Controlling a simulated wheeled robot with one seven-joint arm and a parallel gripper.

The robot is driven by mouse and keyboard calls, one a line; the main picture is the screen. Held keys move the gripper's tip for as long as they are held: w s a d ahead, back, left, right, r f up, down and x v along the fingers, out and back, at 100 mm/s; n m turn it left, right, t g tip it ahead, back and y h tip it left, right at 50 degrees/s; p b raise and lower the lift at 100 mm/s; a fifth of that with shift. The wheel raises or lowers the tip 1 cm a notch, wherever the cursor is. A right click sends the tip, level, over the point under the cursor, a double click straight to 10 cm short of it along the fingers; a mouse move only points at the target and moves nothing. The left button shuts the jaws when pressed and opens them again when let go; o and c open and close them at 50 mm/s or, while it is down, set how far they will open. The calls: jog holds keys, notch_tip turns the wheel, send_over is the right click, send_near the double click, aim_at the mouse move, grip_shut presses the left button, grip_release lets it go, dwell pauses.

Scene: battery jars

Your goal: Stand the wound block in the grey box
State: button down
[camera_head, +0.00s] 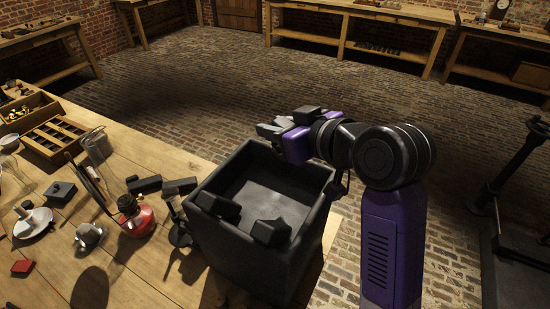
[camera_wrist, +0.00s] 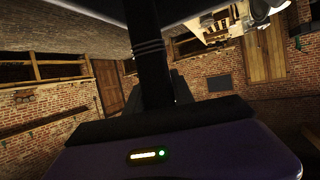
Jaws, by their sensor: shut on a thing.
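The grey box (camera_head: 240,252) is a deep, dark, open-topped box at the right end of the wooden table in the head view. My gripper (camera_head: 271,130), with purple parts, is above the box's far rim, reaching in from the right. In the wrist view a dark upright bar with thin lines wound round it, which looks like the wound block (camera_wrist: 150,60), stands between my jaws. My gripper is shut on it. In the head view I cannot make out the block clearly from the gripper parts.
Left of the box stand a red oil lamp (camera_head: 135,217), a dark stand (camera_head: 179,232) and small black blocks (camera_head: 144,185). A compartment tray (camera_head: 52,136) lies farther left. Brick floor lies behind.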

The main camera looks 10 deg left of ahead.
notch_tip(320, 180, down, 9)
jog(key=shift+r+p, duration=0.2)
jog(key=shift+p, duration=0.15)
jog(key=shift+f, duration=0.1)
jog(key=shift+f, duration=0.1)
jog(key=c, duration=1.1)
grip_release()
